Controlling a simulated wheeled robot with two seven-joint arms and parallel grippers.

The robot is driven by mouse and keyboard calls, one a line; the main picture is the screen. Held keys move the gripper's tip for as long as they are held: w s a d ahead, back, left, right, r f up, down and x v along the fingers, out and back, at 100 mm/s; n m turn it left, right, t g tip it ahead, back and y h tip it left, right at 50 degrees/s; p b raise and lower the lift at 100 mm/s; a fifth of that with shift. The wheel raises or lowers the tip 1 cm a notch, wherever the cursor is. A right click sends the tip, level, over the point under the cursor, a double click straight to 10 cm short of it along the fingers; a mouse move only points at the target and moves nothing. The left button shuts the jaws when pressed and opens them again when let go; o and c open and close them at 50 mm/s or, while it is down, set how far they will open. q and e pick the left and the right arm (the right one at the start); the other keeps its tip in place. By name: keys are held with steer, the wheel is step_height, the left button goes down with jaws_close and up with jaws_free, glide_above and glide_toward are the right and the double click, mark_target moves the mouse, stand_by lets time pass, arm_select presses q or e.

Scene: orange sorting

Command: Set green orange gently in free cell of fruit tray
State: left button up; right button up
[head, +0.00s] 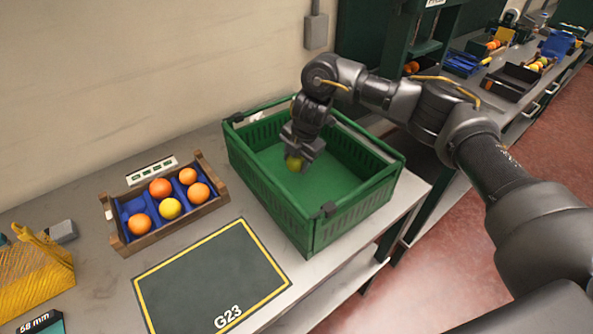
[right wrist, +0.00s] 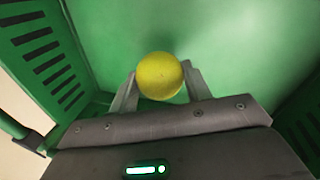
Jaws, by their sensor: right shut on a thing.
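A yellow-green orange (head: 294,163) is held by my right gripper (head: 300,154), inside the walls of the green crate (head: 318,225). In the right wrist view the orange (right wrist: 160,76) sits between the two fingers of the right gripper (right wrist: 160,90), above the green crate floor (right wrist: 235,40). The gap between the fruit and the floor is hard to judge. The wooden fruit tray (head: 178,232) with blue cells stands left of the crate. It holds several orange fruits and a yellow one (head: 170,208). Some blue cells (head: 134,206) show bare. My left gripper is out of view.
A dark mat (head: 205,275) with a yellow border, marked G23, lies in front of the tray and crate. A yellow basket (head: 35,275) stands at the left edge. The crate walls rise around my right gripper. A wall is behind the table.

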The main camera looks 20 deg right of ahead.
steer(key=v, duration=0.4)
steer(key=w+v, duration=0.1)
steer(key=v, duration=0.1)
steer(key=shift+a+r, duration=0.15)
steer(key=shift+a, duration=0.2)
steer(key=w+a+p+v, duration=0.1)
steer(key=p+v, duration=0.6)
steer(key=shift+w+r, duration=0.2)
steer(key=shift+r, duration=0.3)
steer(key=shift+f, duration=0.15)
